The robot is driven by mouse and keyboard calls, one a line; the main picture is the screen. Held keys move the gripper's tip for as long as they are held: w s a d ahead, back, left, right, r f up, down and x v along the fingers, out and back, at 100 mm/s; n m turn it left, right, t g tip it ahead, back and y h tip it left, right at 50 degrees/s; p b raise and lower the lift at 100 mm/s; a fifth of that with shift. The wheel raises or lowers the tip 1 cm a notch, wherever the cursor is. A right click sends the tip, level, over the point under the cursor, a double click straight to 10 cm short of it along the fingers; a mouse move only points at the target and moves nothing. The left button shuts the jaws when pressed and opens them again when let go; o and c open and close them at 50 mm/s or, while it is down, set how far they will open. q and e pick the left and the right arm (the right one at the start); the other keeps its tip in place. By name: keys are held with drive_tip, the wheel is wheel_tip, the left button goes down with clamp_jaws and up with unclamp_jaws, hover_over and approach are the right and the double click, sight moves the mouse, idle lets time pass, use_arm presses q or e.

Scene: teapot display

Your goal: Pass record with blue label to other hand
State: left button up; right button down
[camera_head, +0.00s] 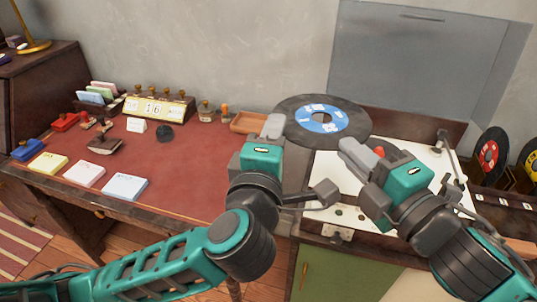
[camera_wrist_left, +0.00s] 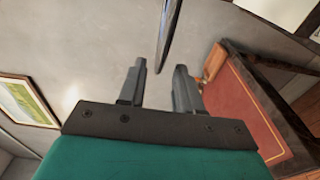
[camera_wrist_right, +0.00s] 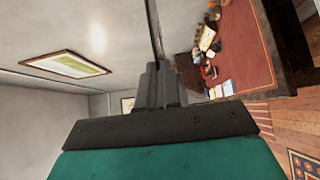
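The record with the blue label (camera_head: 341,120) is a black disc held up above the desk and the record player. My right gripper (camera_head: 358,150) is at its right lower edge; in the right wrist view the fingers (camera_wrist_right: 160,80) are closed on the record (camera_wrist_right: 153,25), seen edge-on. My left gripper (camera_head: 272,128) is at the record's left side. In the left wrist view its fingers (camera_wrist_left: 160,85) are apart, with the record's thin edge (camera_wrist_left: 170,30) ending around the gap between the fingertips. I cannot tell whether it touches either finger.
The record player (camera_head: 325,170) with its raised clear lid (camera_head: 420,60) lies below and behind. Records with red (camera_head: 489,152) and yellow (camera_head: 531,154) labels stand at the right.

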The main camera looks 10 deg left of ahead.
use_arm(q)
drive_tip(key=shift+w+a, duration=0.1)
drive_tip(key=shift+w, duration=2.25)
clamp_jaws()
use_arm(e)
drive_tip(key=c, duration=1.3)
unclamp_jaws()
drive_tip(key=shift+o, duration=0.2)
